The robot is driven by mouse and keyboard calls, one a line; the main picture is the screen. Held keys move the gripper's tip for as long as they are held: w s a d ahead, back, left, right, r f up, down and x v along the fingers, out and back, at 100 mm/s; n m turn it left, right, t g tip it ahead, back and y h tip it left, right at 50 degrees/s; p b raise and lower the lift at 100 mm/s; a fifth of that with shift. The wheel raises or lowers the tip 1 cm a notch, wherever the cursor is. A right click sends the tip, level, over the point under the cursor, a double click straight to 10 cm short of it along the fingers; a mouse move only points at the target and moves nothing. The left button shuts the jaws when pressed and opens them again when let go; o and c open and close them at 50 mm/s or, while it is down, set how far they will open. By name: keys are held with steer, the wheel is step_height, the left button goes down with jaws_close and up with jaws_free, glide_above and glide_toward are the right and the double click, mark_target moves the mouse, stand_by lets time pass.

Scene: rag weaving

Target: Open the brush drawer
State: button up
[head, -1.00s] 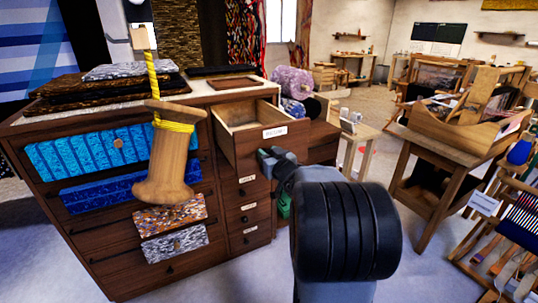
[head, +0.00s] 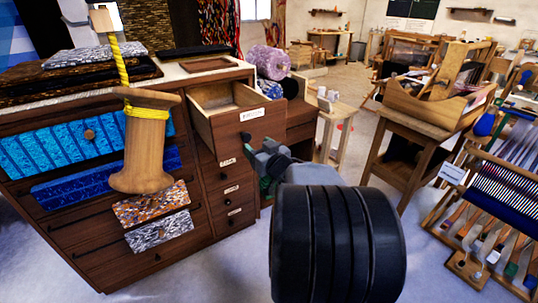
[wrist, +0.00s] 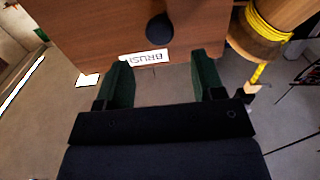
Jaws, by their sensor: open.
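The brush drawer (head: 240,128) is the top drawer of the narrow right column of the dark wooden cabinet (head: 62,238). It stands pulled out, and its pale inside shows no contents from here. Its front carries a white label, which reads BRUSH upside down in the wrist view (wrist: 145,57), and a dark round knob (wrist: 160,28). My gripper (wrist: 158,75) is open and empty. Its green fingers are apart, just off the drawer front, and the knob lies beyond the fingertips, between their lines. In the head view my gripper (head: 262,155) is beside the drawer front.
A big wooden spool with yellow cord (head: 145,145) hangs in front of the cabinet's left side. A small side table (head: 348,112) stands behind the drawer. A wooden table (head: 425,125) and a loom (head: 500,190) stand at right. Floor between is clear.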

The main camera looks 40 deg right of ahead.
steer(key=s, duration=0.6)
steer(key=shift+a+p, duration=0.45)
steer(key=shift+r, duration=0.1)
steer(key=w+a+r+m+g+h+p, duration=0.15)
steer(key=a+r+g+h+p, duration=0.3)
steer(key=p, duration=0.45)
steer(key=s+a+r+n+g+y+p, duration=0.1)
steer(key=s+a+r+g+y+p, duration=0.1)
steer(key=a, duration=0.6)
steer(key=s+a+r+n+g+y+p, duration=0.2)
steer(key=s+a+r+g+y+p, duration=0.1)
steer(key=s+a+g+y+p, duration=0.2)
steer(key=s+a+g+p, duration=0.2)
steer(key=a, duration=0.1)
steer(key=shift+a+g, duration=0.35)
steer(key=shift+a, duration=0.05)
steer(key=shift+r, duration=0.1)
